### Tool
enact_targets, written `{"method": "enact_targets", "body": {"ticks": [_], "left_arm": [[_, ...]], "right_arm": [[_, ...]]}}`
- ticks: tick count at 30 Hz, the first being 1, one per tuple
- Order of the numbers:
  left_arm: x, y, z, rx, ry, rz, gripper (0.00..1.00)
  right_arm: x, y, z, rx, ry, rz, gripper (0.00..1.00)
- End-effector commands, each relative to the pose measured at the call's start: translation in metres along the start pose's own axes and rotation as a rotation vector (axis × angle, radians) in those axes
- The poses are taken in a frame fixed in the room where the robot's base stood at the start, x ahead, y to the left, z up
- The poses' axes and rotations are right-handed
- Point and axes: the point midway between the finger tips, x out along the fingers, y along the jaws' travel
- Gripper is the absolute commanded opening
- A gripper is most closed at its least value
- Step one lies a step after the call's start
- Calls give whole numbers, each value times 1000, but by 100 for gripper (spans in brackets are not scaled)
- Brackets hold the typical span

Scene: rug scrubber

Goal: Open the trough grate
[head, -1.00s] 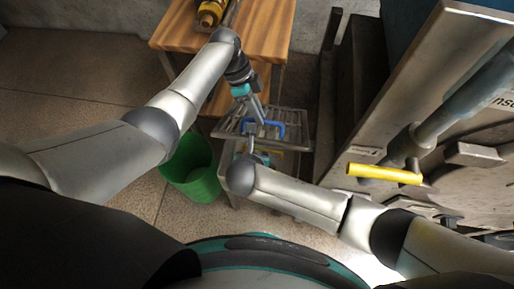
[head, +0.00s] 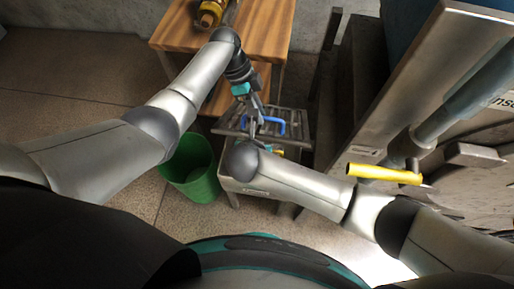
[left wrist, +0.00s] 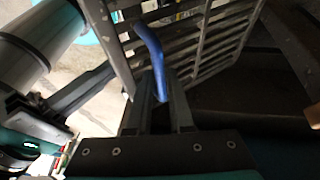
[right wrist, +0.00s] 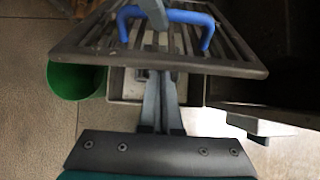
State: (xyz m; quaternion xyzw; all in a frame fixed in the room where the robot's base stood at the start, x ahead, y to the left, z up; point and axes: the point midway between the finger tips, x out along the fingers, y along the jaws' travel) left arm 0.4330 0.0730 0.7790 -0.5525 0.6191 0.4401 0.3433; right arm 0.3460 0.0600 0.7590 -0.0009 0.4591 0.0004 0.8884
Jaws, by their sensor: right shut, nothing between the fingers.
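The trough grate (head: 229,123), a dark slatted metal panel, sits on top of the trough (head: 247,187). In the right wrist view its near edge (right wrist: 225,67) stands raised, with the open trough box (right wrist: 190,90) showing below. The blue handle (head: 279,124) arches from the grate. My left gripper (left wrist: 160,92) has its fingers on both sides of the blue handle (left wrist: 150,42) and is shut on it. My right gripper (right wrist: 157,62) is shut and empty, at the grate's near edge; I cannot tell whether its tips touch it. In the head view my right forearm hides part of the trough.
A green bin (head: 190,168) stands on the floor left of the trough. A wooden table (head: 262,32) with a yellow-brown tool (head: 211,13) is behind. A large grey machine with a yellow handle (head: 384,173) fills the right side. The floor at the left is clear.

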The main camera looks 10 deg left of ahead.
Motion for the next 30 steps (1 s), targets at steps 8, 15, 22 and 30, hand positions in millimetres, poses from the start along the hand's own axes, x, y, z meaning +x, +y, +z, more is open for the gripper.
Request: {"method": "enact_targets", "body": {"ticks": [8, 15, 22, 30], "left_arm": [[2, 1, 1, -3, -1, 4, 47], [1, 1, 1, -2, 0, 4, 47], [-24, 0, 1, -1, 0, 0, 47], [-82, 0, 1, -2, -1, -1, 47]], "right_arm": [[0, 0, 4, 3, -7, 0, 0], [0, 0, 3, 2, -6, 0, 0], [0, 0, 3, 2, -5, 0, 0], [0, 0, 3, 2, -5, 0, 0]]}}
